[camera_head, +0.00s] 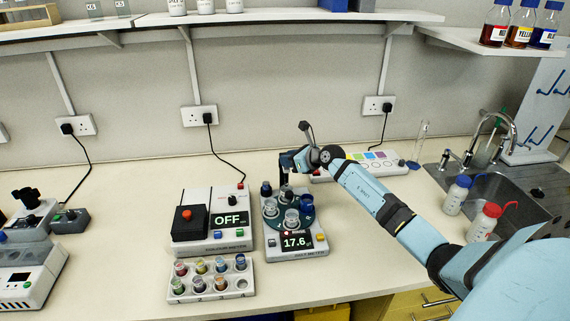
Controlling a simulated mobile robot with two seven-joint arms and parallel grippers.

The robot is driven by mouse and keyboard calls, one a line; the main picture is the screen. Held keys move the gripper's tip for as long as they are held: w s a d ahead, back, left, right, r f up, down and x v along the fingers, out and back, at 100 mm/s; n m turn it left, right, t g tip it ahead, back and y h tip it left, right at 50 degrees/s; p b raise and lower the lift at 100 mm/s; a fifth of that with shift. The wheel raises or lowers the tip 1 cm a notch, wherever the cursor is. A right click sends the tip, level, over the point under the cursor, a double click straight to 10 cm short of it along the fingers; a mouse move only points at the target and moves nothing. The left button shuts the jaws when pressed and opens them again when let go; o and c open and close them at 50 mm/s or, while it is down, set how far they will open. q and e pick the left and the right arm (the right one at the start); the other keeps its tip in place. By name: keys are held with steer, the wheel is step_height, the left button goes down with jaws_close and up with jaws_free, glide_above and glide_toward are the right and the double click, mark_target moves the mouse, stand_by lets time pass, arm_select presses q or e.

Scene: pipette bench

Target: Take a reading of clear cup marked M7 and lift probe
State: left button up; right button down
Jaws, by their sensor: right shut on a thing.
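The M7 marking is too small to read. I cannot tell whether the probe tip is inside a cup. My left gripper is out of view.
A colour meter (206,236) showing OFF stands left of the meter. A white rack (212,288) of small coloured cups lies in front of it. A sink (510,190), wash bottles (457,194) and my right arm fill the right.

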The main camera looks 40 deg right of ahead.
steer(key=shift+d+r, duration=0.1)
steer(key=shift+r, duration=0.25)
steer(key=c, duration=1.2)
jaws_free()
steer(key=shift+s, duration=0.1)
steer(key=b+v, duration=0.2)
steer(key=v, duration=1.1)
steer(key=shift+s, duration=0.35)
